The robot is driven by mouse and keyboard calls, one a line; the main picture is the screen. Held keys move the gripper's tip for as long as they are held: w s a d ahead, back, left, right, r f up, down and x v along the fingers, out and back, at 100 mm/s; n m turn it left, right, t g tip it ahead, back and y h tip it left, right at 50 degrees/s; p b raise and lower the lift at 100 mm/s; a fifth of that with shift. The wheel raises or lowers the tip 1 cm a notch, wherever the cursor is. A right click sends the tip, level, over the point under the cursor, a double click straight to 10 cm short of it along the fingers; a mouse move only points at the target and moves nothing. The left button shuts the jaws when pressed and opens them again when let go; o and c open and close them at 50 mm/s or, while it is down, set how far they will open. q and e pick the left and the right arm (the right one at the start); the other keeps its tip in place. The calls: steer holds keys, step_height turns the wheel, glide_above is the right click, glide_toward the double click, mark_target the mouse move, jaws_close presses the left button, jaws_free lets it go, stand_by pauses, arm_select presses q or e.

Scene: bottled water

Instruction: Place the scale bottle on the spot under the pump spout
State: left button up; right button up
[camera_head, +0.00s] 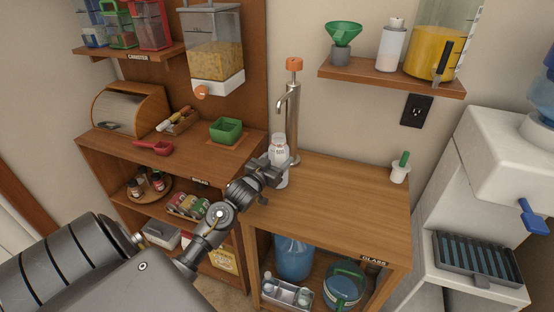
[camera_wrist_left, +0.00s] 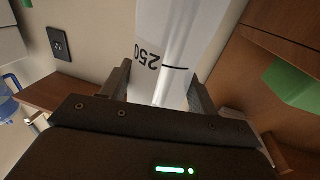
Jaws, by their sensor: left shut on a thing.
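The scale bottle (camera_head: 279,148) is clear-white and stands upright near the left end of the wooden counter, close to the pump. In the left wrist view the bottle (camera_wrist_left: 172,60) shows a "250" mark and sits between my left gripper's fingers. My left gripper (camera_head: 270,173) is shut on it. The pump (camera_head: 293,110) is a metal column with an orange top, and its spout (camera_head: 281,104) points left above the bottle. Whether the bottle's base touches the counter is hidden by the gripper. My right gripper is not in view.
A green square bowl (camera_head: 226,130) stands on the left shelf unit. A grain dispenser (camera_head: 212,45) hangs above it. A water dispenser (camera_head: 480,200) stands at right.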

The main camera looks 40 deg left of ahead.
arm_select(q)
steer(key=shift+f, duration=0.1)
steer(key=o, duration=0.6)
steer(key=shift+c, duration=0.2)
steer(key=o, duration=0.4)
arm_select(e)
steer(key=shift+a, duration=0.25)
arm_select(q)
steer(key=s, duration=0.4)
steer(key=s+d, duration=0.1)
steer(key=s, duration=0.3)
steer(key=s+b, duration=0.1)
steer(key=s, duration=0.2)
steer(key=shift+s+d, duration=0.35)
steer(key=shift+s, duration=0.05)
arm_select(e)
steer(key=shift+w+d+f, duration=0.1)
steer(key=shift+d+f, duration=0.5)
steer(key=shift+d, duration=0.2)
